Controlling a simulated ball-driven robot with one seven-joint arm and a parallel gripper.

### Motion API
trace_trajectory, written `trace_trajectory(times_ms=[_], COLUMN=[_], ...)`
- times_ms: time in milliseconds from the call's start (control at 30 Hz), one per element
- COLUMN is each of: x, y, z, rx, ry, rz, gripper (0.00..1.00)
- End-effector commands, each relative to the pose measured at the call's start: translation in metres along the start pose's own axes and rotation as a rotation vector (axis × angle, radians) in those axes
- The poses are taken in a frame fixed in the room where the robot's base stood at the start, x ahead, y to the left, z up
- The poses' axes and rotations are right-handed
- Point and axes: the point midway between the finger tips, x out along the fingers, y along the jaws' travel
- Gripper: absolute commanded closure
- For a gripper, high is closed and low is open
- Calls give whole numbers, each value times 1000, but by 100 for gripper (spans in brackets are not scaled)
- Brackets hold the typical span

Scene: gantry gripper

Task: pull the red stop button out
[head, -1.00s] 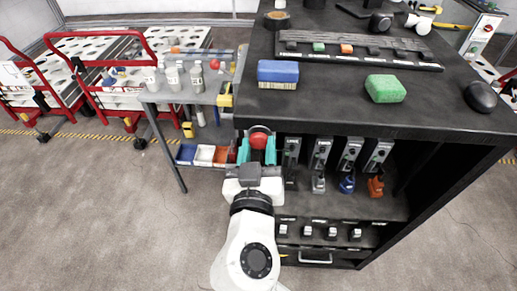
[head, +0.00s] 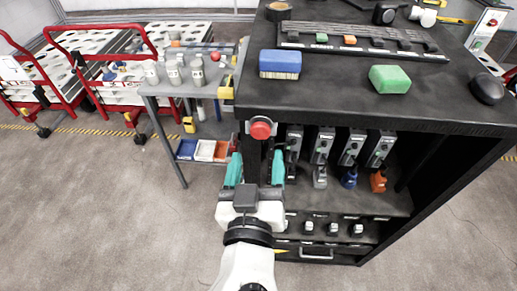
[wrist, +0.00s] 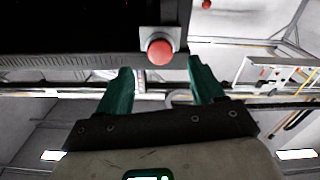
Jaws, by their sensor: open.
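The red stop button (head: 261,129) sits in a pale housing on the front left corner of the black workbench, just under the top. My gripper (head: 255,166) is open and empty below the button in the head view, its two teal fingers wide apart. In the wrist view the red button (wrist: 160,52) shows just beyond the fingertips, between their lines, nearer the right finger. My gripper (wrist: 160,75) does not touch it there.
Several tools hang on the shelf below. A grey cart (head: 175,88) with bottles stands to the left. The floor in front is clear.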

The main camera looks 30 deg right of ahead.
Motion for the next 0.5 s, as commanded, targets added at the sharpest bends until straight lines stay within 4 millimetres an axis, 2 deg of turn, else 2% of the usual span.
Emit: trace_trajectory(times_ms=[33,200,333,500], x=[-10,-37,-49,-53], y=[-2,-1,-1,0], z=[3,2,1,0], rx=[0,0,-1,0], ry=[1,1,1,-1], rz=[-4,-3,-1,0], gripper=[33,33,33,33])
